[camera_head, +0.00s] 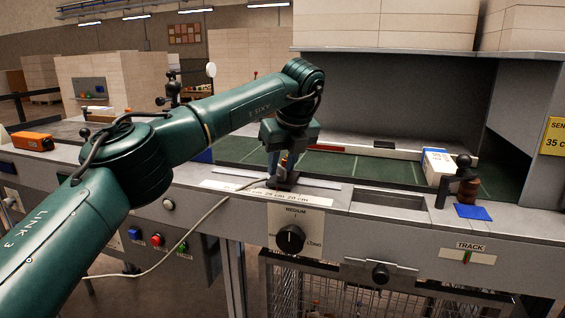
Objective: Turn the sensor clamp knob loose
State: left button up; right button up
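My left arm comes in from the left. Its gripper (283,178) points down at the table's front ledge, just above a white scale label (265,194) with cm marks. Something dark and bluish shows at its fingertips. The arm and hand hide what is there, so I cannot tell whether the fingers are open, or touch or hold a knob. No part is plainly readable as the sensor clamp knob. A dark, ball-topped fitting (466,185) stands on the ledge at the right, beside a blue pad (472,212). My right gripper is not in view.
A black dial (290,239) marked MEDIUM is on the front panel, with another black knob (380,274) lower right. A white ream (437,166) lies on the green bed (350,166). A grey hood overhangs the bed. A cable hangs across the front. An orange device (33,141) sits far left.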

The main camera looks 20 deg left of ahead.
pick_arm(q)
jog(key=v, duration=1.3)
